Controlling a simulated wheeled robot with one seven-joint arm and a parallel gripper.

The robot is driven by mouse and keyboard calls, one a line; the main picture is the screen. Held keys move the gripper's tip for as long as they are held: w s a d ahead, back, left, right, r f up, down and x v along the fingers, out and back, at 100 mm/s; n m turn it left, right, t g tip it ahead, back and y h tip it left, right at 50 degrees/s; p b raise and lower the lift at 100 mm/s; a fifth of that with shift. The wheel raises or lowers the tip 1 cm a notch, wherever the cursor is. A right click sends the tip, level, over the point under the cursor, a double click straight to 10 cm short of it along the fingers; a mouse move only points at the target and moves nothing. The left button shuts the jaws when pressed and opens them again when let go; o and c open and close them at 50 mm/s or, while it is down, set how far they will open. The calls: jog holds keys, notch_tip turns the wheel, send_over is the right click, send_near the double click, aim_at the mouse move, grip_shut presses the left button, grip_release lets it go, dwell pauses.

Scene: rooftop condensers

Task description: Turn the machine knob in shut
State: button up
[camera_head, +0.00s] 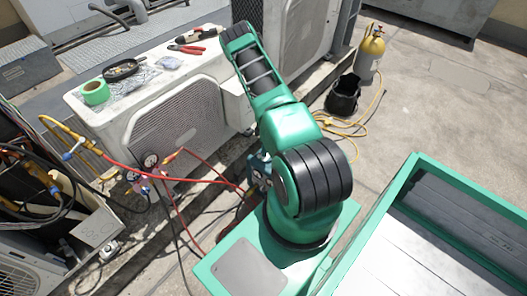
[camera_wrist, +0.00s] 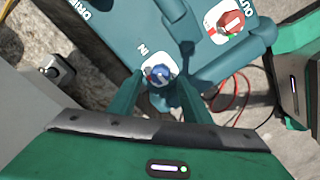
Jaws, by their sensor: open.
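In the wrist view a teal machine (camera_wrist: 195,45) fills the upper middle. A blue knob (camera_wrist: 159,74) sits on a white plate marked IN. A red knob (camera_wrist: 231,22) sits on a second white plate, marked OUT, at the upper right. My gripper (camera_wrist: 160,88) is open, with one green finger to the left and one to the right of the blue knob; I cannot tell whether they touch it. In the head view a small part of the machine (camera_head: 259,168) shows beside my arm, which hides the knobs and my gripper.
A white condenser (camera_head: 180,125) with tape (camera_head: 95,92) and tools (camera_head: 187,48) on top stands at the left. Red hoses (camera_head: 130,172) cross to the machine. Open concrete lies right.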

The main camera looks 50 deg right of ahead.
jog(key=shift+f, duration=1.35)
